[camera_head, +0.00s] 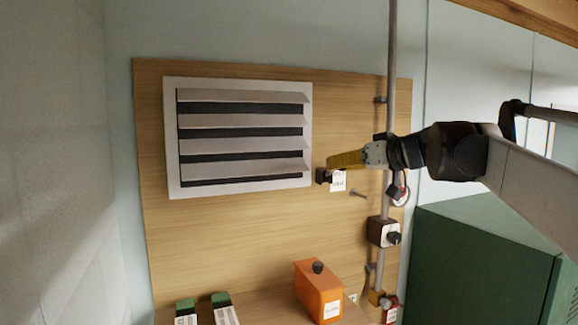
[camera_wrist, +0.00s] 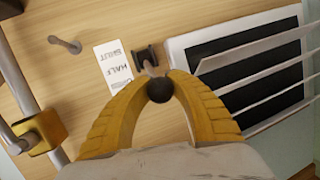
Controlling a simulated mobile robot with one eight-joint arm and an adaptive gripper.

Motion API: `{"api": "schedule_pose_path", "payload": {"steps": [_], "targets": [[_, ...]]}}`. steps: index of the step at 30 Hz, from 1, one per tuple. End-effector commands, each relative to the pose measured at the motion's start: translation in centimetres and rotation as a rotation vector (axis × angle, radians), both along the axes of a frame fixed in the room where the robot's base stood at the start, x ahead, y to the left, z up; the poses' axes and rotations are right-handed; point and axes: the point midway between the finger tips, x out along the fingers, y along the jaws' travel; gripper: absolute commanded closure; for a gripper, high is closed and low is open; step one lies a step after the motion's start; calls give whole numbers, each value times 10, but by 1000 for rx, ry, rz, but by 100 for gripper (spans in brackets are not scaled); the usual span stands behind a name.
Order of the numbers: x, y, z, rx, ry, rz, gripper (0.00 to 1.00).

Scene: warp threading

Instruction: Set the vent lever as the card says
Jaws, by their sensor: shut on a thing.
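The vent (camera_head: 240,84) is a white frame on the wooden board, its slats tilted with dark gaps between them. The vent lever (camera_wrist: 151,69) has a dark bracket and a black ball knob (camera_wrist: 160,90). My gripper (camera_wrist: 160,82) is shut on that knob, one yellow finger on each side. In the head view my gripper (camera_head: 330,164) reaches in from the right and hides most of the lever. The card (camera_head: 339,182) is too small to read in the head view.
A peg (camera_head: 358,193) sticks out below the card. A vertical pipe (camera_head: 392,60) with a dark switch box (camera_head: 381,232) stands at the right. An orange box (camera_head: 314,285) and two green-topped items (camera_head: 222,300) are below. A green cabinet (camera_head: 480,250) stands at lower right.

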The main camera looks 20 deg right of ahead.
Motion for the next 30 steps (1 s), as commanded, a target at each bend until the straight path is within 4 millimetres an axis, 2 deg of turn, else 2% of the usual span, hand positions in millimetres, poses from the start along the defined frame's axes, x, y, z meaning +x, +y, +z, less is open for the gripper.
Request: {"api": "schedule_pose_path", "payload": {"steps": [1, 2, 3, 5, 14, 17, 20, 30], "targets": [[0, -2, 4, 4, -4, -5, 100], [0, -2, 4, 5, -4, -5, 79], [0, -2, 4, 4, -4, -5, 67], [0, -1, 3, 4, -3, -5, 49], [-1, -1, 2, 2, -2, -2, 49], [-6, -3, 3, 2, -2, -4, 49], [-20, -8, 7, 2, -2, -5, 49], [-89, -31, 26, 2, -3, -7, 49]]}}
